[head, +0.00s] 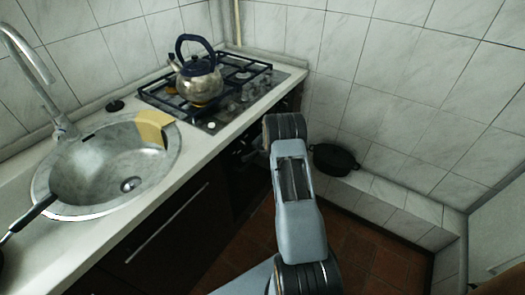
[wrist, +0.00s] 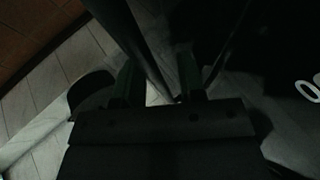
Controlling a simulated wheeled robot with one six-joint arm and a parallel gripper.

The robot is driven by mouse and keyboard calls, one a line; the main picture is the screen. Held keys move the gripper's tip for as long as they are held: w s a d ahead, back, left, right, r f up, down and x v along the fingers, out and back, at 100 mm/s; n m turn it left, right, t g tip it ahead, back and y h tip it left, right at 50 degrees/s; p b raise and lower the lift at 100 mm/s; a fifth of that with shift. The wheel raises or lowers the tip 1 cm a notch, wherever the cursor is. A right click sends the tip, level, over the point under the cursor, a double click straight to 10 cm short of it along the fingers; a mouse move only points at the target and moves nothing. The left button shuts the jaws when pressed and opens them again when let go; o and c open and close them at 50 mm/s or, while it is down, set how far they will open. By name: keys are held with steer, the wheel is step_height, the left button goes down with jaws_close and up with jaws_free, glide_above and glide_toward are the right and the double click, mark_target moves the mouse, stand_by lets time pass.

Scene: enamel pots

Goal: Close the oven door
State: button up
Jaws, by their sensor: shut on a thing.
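The dark oven front (head: 240,172) is under the hob in the head view, partly behind my arm. How far its door stands open cannot be told there. The wrist view is very dark, so the contact is hard to make out.
The hob (head: 230,90) carries a metal kettle (head: 200,82). A sink (head: 85,165) with a yellow cloth (head: 155,127) on its rim is at the left. A black pot (head: 334,158) stands on a tiled ledge at the right. Brown floor (head: 360,245) is open beside the cabinets.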

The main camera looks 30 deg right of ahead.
steer(key=o, duration=0.3)
steer(key=shift+w+a+r, duration=0.3)
steer(key=shift+o, duration=0.2)
steer(key=b+v, duration=0.1)
steer(key=v, duration=1.2)
steer(key=shift+s+d, duration=0.2)
steer(key=shift+s, duration=0.35)
